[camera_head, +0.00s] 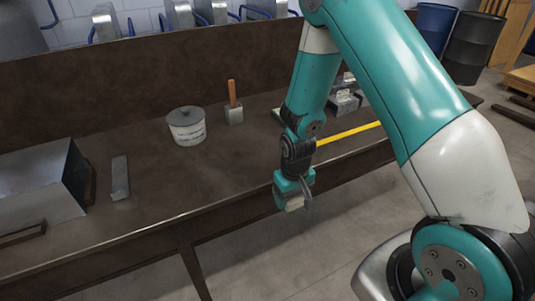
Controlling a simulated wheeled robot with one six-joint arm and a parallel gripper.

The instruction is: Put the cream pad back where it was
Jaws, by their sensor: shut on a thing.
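My gripper (294,196) hangs at the front edge of the brown bench, right of the picture's middle. It is shut on the cream pad (294,204), a small pale block of which only a part shows below the jaws. The pad is held in the air, apart from the bench top. The jaws hide the rest of it.
The brown bench (235,160) bears a sheet-metal duct (40,185), a flat grey bar (120,178), a lidded pot (187,127), a wooden-handled tool (234,105) and a yellow strip (348,132). The bench top's middle front is clear. Drums (470,48) stand at the back right.

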